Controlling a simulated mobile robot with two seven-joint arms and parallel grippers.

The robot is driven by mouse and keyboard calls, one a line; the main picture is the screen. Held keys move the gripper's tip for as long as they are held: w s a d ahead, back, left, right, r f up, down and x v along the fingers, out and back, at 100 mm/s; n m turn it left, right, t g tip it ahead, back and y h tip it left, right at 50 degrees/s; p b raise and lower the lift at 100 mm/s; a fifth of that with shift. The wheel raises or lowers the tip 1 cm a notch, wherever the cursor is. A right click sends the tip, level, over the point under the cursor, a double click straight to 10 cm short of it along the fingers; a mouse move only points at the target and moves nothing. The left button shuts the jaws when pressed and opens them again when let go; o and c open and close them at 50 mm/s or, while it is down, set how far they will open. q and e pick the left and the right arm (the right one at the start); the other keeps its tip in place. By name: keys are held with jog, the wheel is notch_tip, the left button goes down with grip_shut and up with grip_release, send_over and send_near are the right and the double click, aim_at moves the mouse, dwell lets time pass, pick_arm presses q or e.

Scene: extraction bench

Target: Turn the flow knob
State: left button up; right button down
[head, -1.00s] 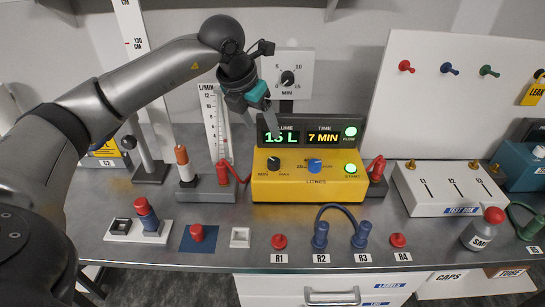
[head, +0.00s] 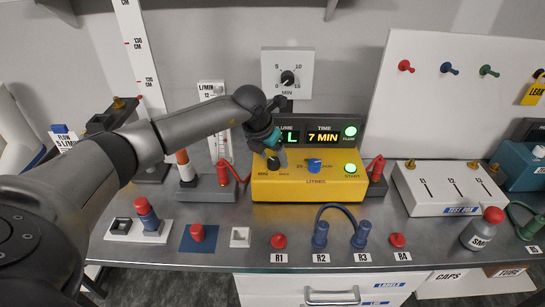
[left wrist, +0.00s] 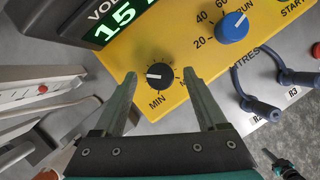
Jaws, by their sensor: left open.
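The flow knob is a black dial with a white pointer, marked MIN, on the yellow unit (head: 325,188). In the left wrist view the knob (left wrist: 160,75) shows whole, its pointer turned to the left. In the head view my left gripper (head: 277,157) is at the knob from above and hides part of it. In the left wrist view the open left gripper (left wrist: 160,82) has a fingertip on each side of the knob, with gaps. I cannot tell whether the tips reach down to it. What seems to be my right gripper (left wrist: 285,166) shows small at the lower right corner.
A blue knob (head: 314,166) and a lit green START button (head: 350,169) sit to the right on the same unit. The display (head: 322,137) rises behind. A red-levered block (head: 209,190) stands close to the left. Blue plugs with a cable (head: 340,213) are in front.

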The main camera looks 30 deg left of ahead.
pick_arm(q)
jog(key=shift+w+f, duration=0.1)
jog(key=shift+f, duration=0.15)
jog(key=shift+c, duration=0.3)
grip_shut()
